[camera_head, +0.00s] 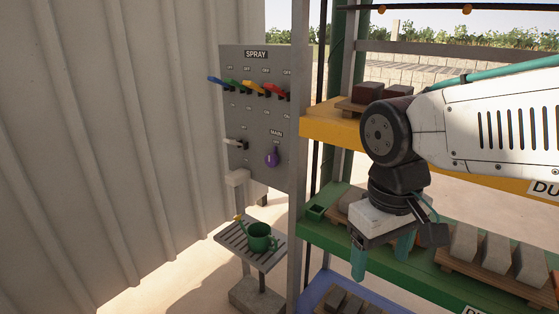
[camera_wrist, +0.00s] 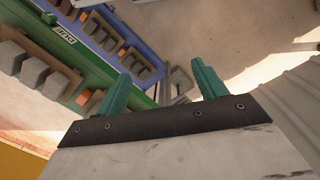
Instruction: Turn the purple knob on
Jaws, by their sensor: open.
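The purple knob (camera_head: 271,157) is on the lower part of the grey SPRAY control panel (camera_head: 262,125), below the word MAIN. Its round end hangs downward from the panel. My gripper (camera_head: 382,262) points down in front of the green shelf, to the right of the panel and well apart from the knob. Its two teal fingers are spread with nothing between them. The fingers also show in the wrist view (camera_wrist: 163,88), where the knob is not in view.
Blue, green, yellow and red levers (camera_head: 246,87) line the panel's upper part. A pale lever (camera_head: 235,143) sits left of the knob. A green watering can (camera_head: 259,238) stands on a small slatted stand below. A shelf post (camera_head: 298,150) and a yellow shelf edge (camera_head: 331,125) stand between panel and arm.

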